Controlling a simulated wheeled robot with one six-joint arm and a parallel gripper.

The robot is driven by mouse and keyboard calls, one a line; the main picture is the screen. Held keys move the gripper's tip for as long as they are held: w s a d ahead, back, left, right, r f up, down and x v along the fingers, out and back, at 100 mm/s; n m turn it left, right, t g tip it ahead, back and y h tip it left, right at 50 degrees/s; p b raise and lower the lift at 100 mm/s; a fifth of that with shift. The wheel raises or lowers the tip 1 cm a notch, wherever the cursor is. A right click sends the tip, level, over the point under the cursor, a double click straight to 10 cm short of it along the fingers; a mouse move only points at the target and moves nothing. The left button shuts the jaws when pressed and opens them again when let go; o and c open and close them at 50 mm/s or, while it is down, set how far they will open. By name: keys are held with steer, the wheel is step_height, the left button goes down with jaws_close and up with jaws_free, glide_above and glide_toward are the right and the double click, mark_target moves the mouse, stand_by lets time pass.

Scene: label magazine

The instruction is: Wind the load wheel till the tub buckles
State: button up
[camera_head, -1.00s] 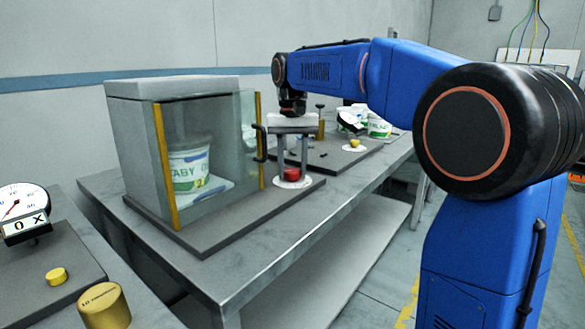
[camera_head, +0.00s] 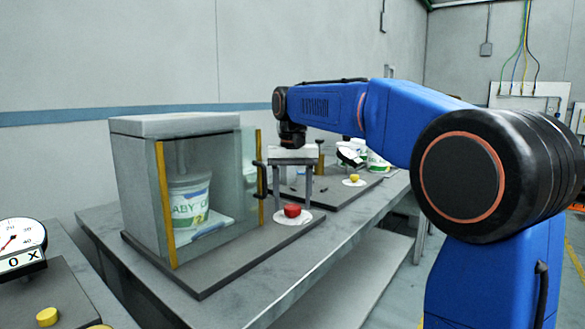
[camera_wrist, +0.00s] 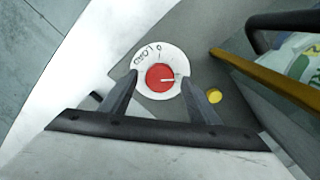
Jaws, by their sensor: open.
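A red round knob (camera_head: 292,210), which looks like the load wheel, sits on a white scale disc (camera_head: 313,218) on the dark base. A white tub (camera_head: 188,200) with green and blue print stands upright inside the glass-fronted cabinet (camera_head: 172,126), under a grey plunger; no buckling shows.
The cabinet's black door handle (camera_head: 261,180) is close left of my gripper. A yellow button (camera_wrist: 214,96) is beside the knob. A dial gauge (camera_head: 20,240) with a "0 X" plate stands on the left bench. More tubs (camera_head: 377,162) stand behind.

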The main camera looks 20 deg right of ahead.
mark_target(293, 207)
step_height(293, 207, up, 16)
stand_by(0.5)
